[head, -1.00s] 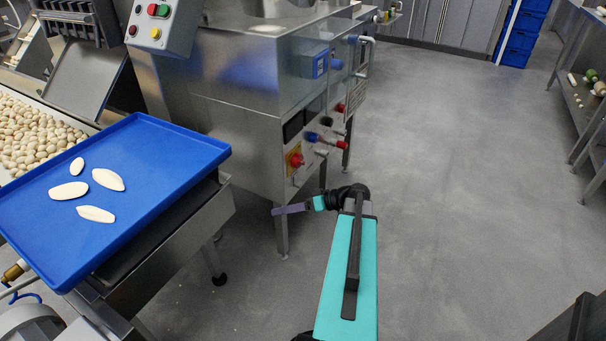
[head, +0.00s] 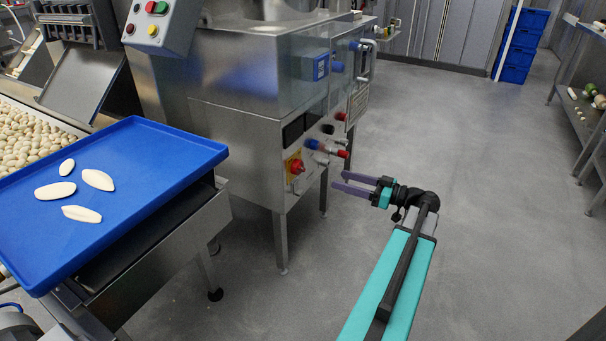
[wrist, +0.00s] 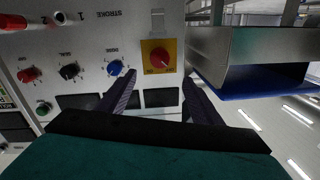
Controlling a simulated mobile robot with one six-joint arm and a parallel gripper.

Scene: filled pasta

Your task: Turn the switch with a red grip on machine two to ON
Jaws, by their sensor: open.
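The red-grip switch (head: 296,167) sits on a yellow plate low on the front panel of a steel machine (head: 240,130). In the wrist view the red switch (wrist: 159,58) is ahead, between and beyond my fingertips, with the panel upside down. My gripper (head: 339,181) is open and empty, to the right of the switch and apart from the panel. Both dark fingers of my gripper (wrist: 162,82) show in the wrist view.
Beside the switch are a blue knob (wrist: 115,67), a black knob (wrist: 69,71) and a red knob (wrist: 29,75). Red-ended handles (head: 340,153) stick out from the panel. A blue tray (head: 130,165) with pasta-like pieces stands left. Grey floor (head: 470,180) is clear at right.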

